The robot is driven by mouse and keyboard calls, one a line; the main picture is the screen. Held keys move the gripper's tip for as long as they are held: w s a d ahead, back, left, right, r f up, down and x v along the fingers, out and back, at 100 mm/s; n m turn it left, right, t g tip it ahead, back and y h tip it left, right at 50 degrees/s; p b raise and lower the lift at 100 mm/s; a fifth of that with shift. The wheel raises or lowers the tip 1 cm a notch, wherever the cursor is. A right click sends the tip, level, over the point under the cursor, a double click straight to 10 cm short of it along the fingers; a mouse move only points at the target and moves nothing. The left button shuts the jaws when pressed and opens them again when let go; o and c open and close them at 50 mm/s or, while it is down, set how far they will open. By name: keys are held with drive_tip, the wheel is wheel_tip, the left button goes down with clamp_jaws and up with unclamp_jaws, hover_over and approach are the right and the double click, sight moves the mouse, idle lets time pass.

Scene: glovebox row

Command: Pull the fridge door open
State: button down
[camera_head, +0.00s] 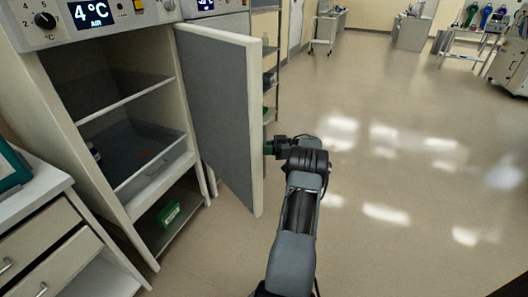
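The fridge (134,180) stands at the left under a panel with a dial and a lit display reading 4°C. Its door (222,110) stands wide open, swung out to the right, with the grey inner face showing. My gripper (268,149) is at the outer side of the door's free edge, around mid height. The door's handle and the fingertips are hidden or too small to make out, so I cannot tell whether they touch the door.
A white drawer cabinet (52,222) stands at the left front. A shelf rack (271,65) stands behind the door. The floor (400,200) to the right is open and clear. Carts and a bench stand far back at the right.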

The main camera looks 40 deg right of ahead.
drive_tip(key=shift+w+d, duration=0.15)
drive_tip(key=shift+d, duration=0.05)
drive_tip(key=shift+r, duration=0.1)
drive_tip(key=c, duration=1.4)
unclamp_jaws()
drive_tip(key=shift+o, duration=0.5)
drive_tip(key=shift+w+a, duration=0.1)
drive_tip(key=shift+w, duration=0.1)
drive_tip(key=shift+o, duration=1.1)
drive_tip(key=shift+s, duration=0.2)
drive_tip(key=shift+d, duration=0.2)
